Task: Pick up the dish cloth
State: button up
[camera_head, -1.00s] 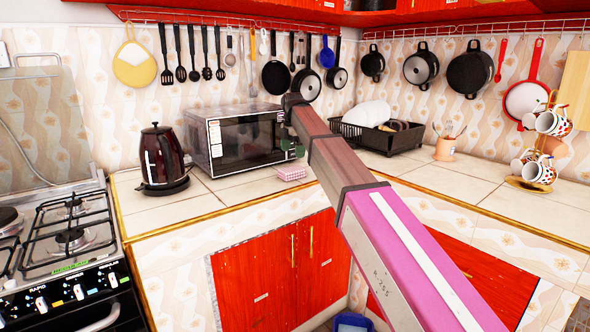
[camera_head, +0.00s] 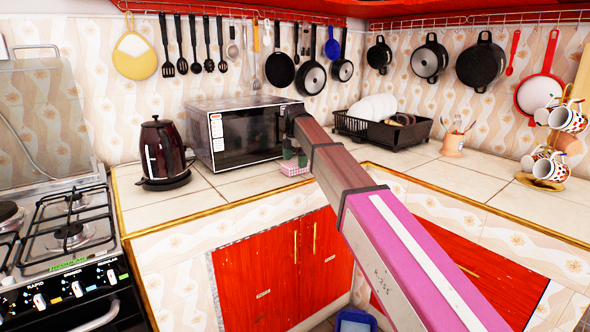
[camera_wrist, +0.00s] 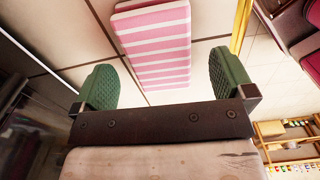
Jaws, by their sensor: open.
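The dish cloth (camera_head: 294,169) is a small folded pink-and-white striped bundle on the tiled counter, just right of the microwave's front. In the wrist view the dish cloth (camera_wrist: 152,40) sits upper centre, its near end reaching between my finger pads. My gripper (camera_head: 295,156) is open and pointing down, just above and over the cloth in the head view. In the wrist view my gripper (camera_wrist: 164,66) shows two green ridged pads, one on each side of the cloth's near end, with gaps on both sides. My arm and gripper partly hide the cloth's back in the head view.
The microwave (camera_head: 238,132) stands close to the left of my gripper. A kettle (camera_head: 162,155) is farther left. A black dish rack (camera_head: 382,130) with plates stands behind to the right. The counter edge (camera_head: 235,203) runs in front; tiles right of the cloth are clear.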

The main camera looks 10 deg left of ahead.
notch_tip(320, 180, down, 3)
jog(key=shift+r, duration=0.2)
jog(key=c, duration=1)
jog(key=shift+r, duration=0.55)
jog(key=r, duration=0.2)
jog(key=s+r, duration=0.1)
jog(key=shift+a+r, duration=0.3)
jog(key=shift+r, duration=0.1)
jog(key=s+a+r, duration=0.5)
jog(key=s+r, duration=0.1)
jog(key=s, duration=0.3)
jog(key=shift+s, duration=0.15)
jog(key=shift+o, duration=0.4)
